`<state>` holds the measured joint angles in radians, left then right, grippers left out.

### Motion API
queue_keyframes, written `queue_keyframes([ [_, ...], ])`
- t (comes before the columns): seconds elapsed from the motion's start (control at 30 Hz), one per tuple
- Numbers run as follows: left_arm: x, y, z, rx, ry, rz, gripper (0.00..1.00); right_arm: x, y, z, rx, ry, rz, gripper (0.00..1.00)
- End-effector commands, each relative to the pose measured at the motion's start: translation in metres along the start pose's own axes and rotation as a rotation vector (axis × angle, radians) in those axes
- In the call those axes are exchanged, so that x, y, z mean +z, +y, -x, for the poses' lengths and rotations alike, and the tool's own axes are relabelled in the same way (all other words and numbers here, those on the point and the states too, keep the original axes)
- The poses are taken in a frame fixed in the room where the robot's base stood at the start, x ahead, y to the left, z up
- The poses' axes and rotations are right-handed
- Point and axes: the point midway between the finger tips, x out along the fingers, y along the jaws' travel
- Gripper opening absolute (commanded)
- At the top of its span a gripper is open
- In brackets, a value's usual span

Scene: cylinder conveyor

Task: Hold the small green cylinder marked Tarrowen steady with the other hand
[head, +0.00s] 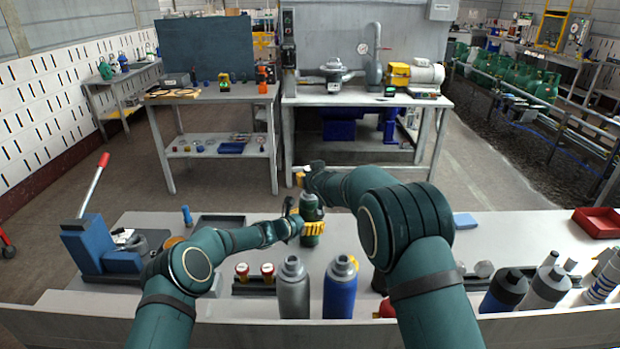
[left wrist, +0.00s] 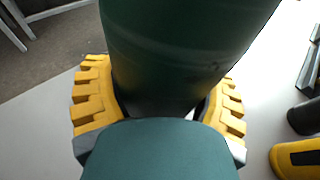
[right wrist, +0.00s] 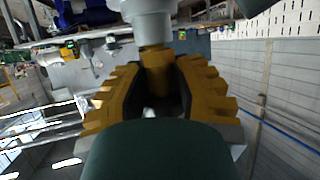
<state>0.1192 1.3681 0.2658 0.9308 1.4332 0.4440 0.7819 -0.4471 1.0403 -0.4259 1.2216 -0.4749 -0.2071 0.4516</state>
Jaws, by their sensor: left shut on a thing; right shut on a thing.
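The small green cylinder (head: 311,207) stands upright over the middle of the grey bench; its marking cannot be read. My left gripper (head: 313,229) is shut around its lower body, with yellow fingers on either side. In the left wrist view, the dark green cylinder wall (left wrist: 180,50) fills the space between the fingers. My right gripper (head: 302,178) is just above the cylinder's top. In the right wrist view, its fingers close on a brass-coloured fitting (right wrist: 157,72) joined to a pale grey part (right wrist: 150,22). Whether this fitting touches the cylinder is hidden in the head view.
A grey cylinder (head: 293,290) and a blue cylinder (head: 340,290) stand in front. Several more cylinders (head: 548,288) are at the right. A blue press-like device (head: 95,248) with a red-tipped lever stands left. A red tray (head: 597,222) lies far right. Bare bench lies right of centre.

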Motion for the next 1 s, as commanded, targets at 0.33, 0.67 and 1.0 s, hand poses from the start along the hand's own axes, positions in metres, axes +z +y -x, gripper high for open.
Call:
queue_keyframes([
  [0.33, 0.0009, -0.0017, -0.0009, -0.003, -0.001, 0.0, 0.3, 0.0019, -0.0016, -0.0005, -0.09, -0.004, 0.034, 0.0],
  [0.67, 0.001, -0.0016, -0.0009, -0.002, -0.001, 0.001, 0.3, 0.0012, -0.0025, -0.0004, -0.092, -0.002, 0.036, 0.5],
  [1.0, 0.0008, -0.0007, -0.0004, -0.001, -0.001, 0.001, 0.3, -0.0013, -0.0008, 0.0004, -0.089, 0.0, 0.036, 0.5],
])
